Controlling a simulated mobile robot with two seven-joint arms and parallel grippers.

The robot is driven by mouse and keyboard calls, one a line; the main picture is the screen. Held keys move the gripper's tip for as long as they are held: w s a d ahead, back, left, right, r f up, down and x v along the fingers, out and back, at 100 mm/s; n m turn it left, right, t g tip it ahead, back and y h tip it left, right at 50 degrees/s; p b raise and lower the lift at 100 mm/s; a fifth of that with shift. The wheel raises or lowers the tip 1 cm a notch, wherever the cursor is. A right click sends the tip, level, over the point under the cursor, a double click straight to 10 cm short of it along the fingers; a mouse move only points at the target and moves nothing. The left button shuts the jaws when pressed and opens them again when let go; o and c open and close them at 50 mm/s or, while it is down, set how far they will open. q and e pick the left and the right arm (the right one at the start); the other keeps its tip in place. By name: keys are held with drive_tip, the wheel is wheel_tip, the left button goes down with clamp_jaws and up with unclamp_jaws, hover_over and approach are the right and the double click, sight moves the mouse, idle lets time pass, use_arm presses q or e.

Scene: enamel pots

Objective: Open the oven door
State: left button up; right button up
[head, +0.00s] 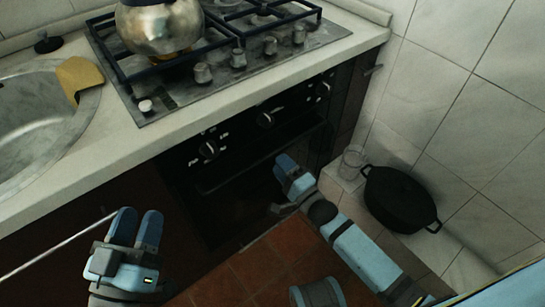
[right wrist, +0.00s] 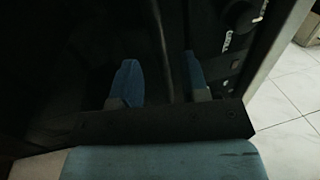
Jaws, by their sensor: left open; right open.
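The oven (head: 230,210) is black and built in under the counter, with its door upright and apparently shut. A dark handle bar (head: 225,180) runs across the top of the door, below the knobs. My right gripper (head: 285,172) is open at the right part of the door front, near the handle. In the right wrist view its two blue fingers (right wrist: 160,82) are apart, and a dark bar, apparently the handle (right wrist: 160,40), runs between them; contact cannot be told. My left gripper (head: 138,228) is open and empty, low at the left, away from the handle.
A gas hob (head: 215,75) with a metal kettle (head: 160,25) is above the oven. A sink (head: 45,115) with a yellow cloth (head: 78,75) is at left. A black pot (head: 400,197) and a glass (head: 352,160) stand on a pale ledge at right. Tiled floor (head: 262,260) is in front.

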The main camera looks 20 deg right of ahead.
sight(273, 153)
drive_tip(key=shift+b+x, duration=0.4)
drive_tip(key=shift+x, duration=1.85)
drive_tip(key=shift+c, duration=0.2)
clamp_jaws()
